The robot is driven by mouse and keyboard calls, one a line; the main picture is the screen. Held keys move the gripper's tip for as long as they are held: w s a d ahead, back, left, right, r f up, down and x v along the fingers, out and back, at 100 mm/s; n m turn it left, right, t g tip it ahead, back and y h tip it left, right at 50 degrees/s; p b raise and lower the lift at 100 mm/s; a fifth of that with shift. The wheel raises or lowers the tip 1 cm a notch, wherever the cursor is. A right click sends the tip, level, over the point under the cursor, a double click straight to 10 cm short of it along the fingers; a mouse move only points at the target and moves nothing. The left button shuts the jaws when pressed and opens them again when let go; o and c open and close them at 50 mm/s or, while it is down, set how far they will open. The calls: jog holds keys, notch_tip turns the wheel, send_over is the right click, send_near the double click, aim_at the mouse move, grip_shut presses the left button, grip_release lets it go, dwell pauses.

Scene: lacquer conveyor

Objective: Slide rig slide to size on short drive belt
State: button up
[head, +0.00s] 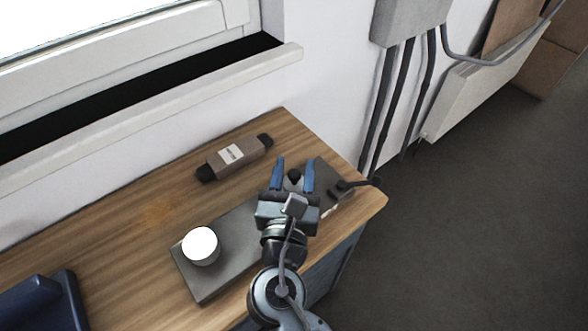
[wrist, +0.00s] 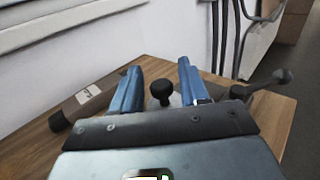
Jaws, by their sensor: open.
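The rig is a long grey plate (head: 221,265) on the wooden bench, with a white round drum (head: 201,246) near its left end. At its right end is a dark block (head: 325,173), which may be the slide, and a black knob (head: 294,175). My gripper (head: 293,163) is open over this end, its blue fingers on either side of the knob. The wrist view also shows the knob (wrist: 161,93) between the spread fingers, with no visible contact. My gripper hides the plate's middle. No drive belt or size marking can be made out.
A dark lever (head: 354,184) sticks out at the right end of the rig. A grey-brown object with black ends and a white label (head: 250,151) lies behind. A blue holder (head: 42,303) sits at the left front. The wooden bench (head: 120,232) is clear between them.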

jog(key=s+b, duration=0.1)
jog(key=s, duration=0.6)
jog(key=shift+s+a, duration=0.15)
jog(key=shift+s, duration=0.25)
